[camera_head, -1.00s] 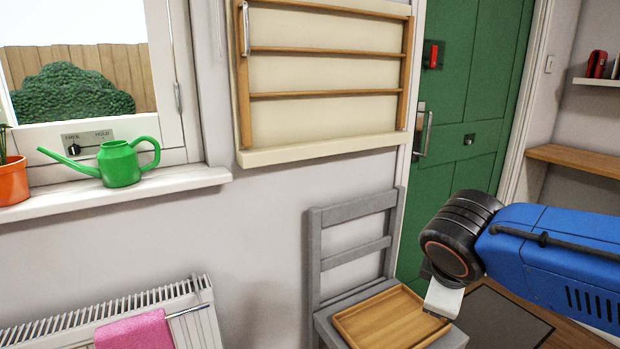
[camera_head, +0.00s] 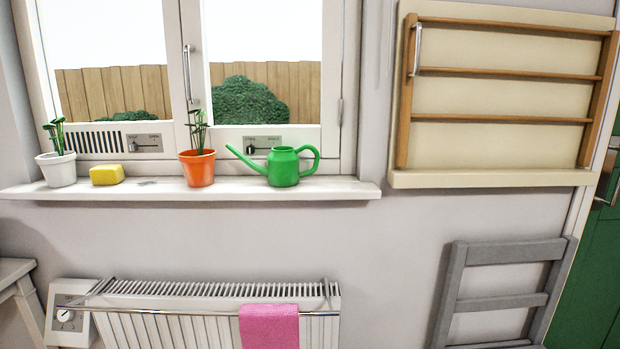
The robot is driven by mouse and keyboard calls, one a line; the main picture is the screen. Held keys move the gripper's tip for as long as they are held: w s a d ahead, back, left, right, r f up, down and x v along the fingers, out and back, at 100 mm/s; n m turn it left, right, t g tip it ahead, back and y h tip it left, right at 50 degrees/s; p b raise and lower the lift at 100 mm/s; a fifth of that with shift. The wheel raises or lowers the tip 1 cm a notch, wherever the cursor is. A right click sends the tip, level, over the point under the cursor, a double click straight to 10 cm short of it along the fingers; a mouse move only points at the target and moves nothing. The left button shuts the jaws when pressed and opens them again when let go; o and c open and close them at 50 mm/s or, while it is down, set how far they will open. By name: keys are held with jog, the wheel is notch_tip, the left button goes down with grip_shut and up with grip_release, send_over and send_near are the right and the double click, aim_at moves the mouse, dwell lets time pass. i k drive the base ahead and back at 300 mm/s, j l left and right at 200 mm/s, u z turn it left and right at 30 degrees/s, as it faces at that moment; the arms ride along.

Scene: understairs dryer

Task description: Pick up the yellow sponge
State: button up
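The yellow sponge (camera_head: 107,175) lies on the white window sill (camera_head: 230,191) at the left. It sits between a white pot (camera_head: 57,170) with a plant and an orange pot (camera_head: 197,168) with a plant. Its top and front side show, and nothing covers it. My gripper and arm are not in view now.
A green watering can (camera_head: 283,167) stands on the sill right of the orange pot. Below the sill is a white radiator (camera_head: 180,328) with a pink cloth (camera_head: 269,326) on its rail. A grey chair (camera_head: 497,300) stands at the right under a wall-mounted rack (camera_head: 490,140).

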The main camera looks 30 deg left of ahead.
aim_at(102, 174)
jog(key=u, duration=2.15)
